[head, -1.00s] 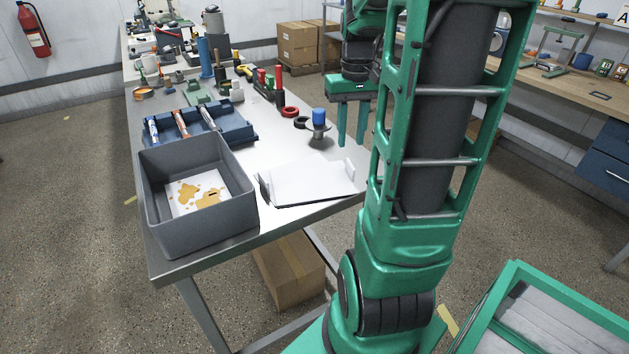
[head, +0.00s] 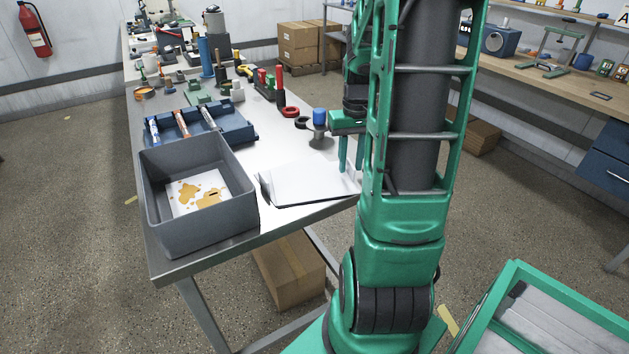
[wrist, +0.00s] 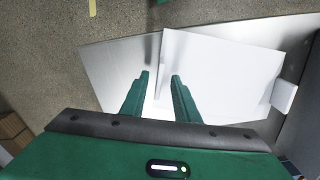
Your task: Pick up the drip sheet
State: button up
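A white sheet (head: 305,183) lies flat near the table's front right corner, with a small upright tab at its left (head: 264,189). It also shows in the wrist view (wrist: 215,80), with one tab at the far right (wrist: 284,95) and a thin upright tab (wrist: 161,80) at its left edge. Another stained white sheet (head: 181,188) lies in the grey bin; I cannot tell which is called the drip sheet. My gripper (head: 350,168) is open and empty, over the white sheet's right end. In the wrist view, the thin tab appears between its fingers (wrist: 160,75).
The grey bin (head: 163,222) stands left of the white sheet. A blue tray with markers (head: 235,131) is behind the bin. A blue-topped item (head: 319,125) and rings (head: 288,112) stand behind the sheet. The table's front edge is close by.

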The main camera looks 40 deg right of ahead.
jog(key=shift+f, duration=0.8)
jog(key=shift+c, duration=0.7)
grip_shut()
